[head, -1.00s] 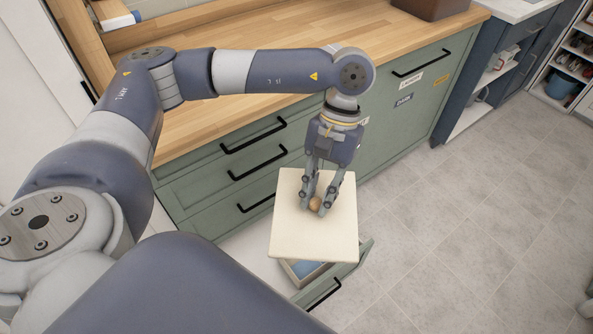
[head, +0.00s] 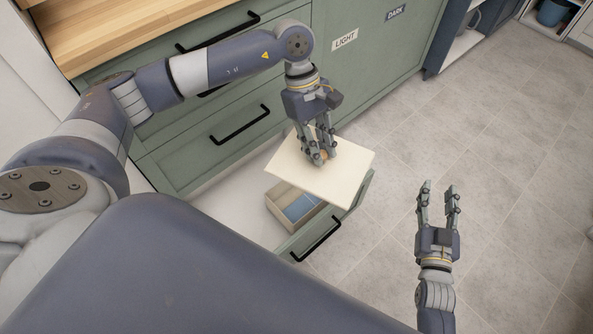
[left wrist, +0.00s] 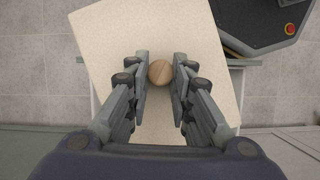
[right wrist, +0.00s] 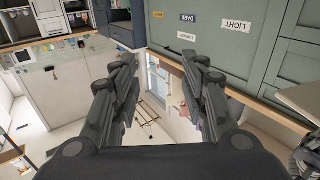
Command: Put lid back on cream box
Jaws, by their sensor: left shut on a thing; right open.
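The cream lid (head: 346,182) is a flat square plate with a round wooden knob (left wrist: 160,73) in its middle. My left gripper (head: 320,160) is shut on that knob, pointing down, and holds the lid above the open bottom drawer. The cream box (head: 280,211) sits in that drawer below the lid, open at its near left part, with something blue inside. The lid hides the rest of the box. A gap shows between lid and box. My right gripper (head: 438,190) is open and empty, over the floor to the right.
The open drawer has a black handle (head: 316,239) on its front. Green cabinet fronts with LIGHT (head: 345,40) and DARK (head: 396,13) labels stand behind, under a wooden worktop (head: 105,32). The tiled floor (head: 480,130) on the right is clear.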

